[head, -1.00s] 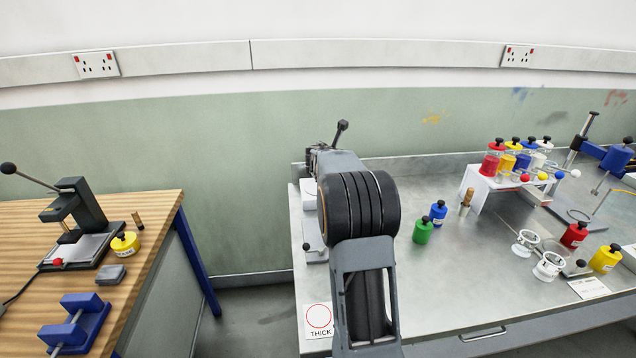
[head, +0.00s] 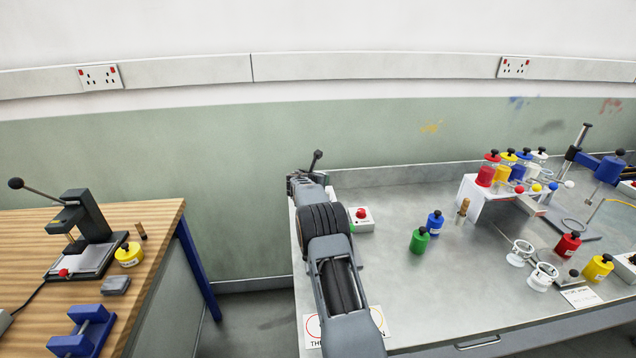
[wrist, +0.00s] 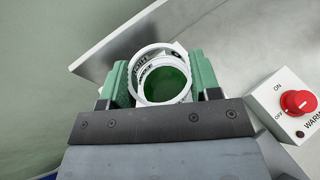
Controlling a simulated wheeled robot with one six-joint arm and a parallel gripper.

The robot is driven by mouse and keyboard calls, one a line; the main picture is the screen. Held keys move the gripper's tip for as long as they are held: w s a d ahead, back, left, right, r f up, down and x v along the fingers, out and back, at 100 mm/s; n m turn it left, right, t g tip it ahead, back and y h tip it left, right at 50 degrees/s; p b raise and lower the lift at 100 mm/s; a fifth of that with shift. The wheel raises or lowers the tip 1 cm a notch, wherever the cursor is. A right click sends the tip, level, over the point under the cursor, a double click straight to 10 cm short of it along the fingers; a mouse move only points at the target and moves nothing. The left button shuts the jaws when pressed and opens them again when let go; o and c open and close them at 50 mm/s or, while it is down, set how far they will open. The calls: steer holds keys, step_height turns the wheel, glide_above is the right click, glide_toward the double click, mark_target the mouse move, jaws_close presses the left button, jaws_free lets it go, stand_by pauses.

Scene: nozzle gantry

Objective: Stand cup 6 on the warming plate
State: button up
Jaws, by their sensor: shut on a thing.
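In the wrist view my gripper (wrist: 161,80) is shut on a white-rimmed cup (wrist: 150,54), its green fingers on either side. The cup is dark green inside; small dark print on its rim is too small to read, so I cannot confirm its number. A white control box (wrist: 290,100) with a red ON/OFF knob, marked "WARM", is to the right, apart from the cup. The box (head: 366,224) also shows in the head view, just right of my arm, which hides the cup there. I cannot make out the plate surface or whether the cup touches it.
Farther right are a white rack (head: 470,207), two clear empty cups (head: 542,277), red and yellow jars, and a blue-headed stand. Printed cards lie at the front edge. A wooden bench (head: 160,235) is left, across a gap.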

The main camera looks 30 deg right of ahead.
steer(key=shift+f, duration=1.05)
steer(key=shift+f, duration=0.15)
steer(key=o, duration=0.9)
steer(key=shift+o, duration=0.2)
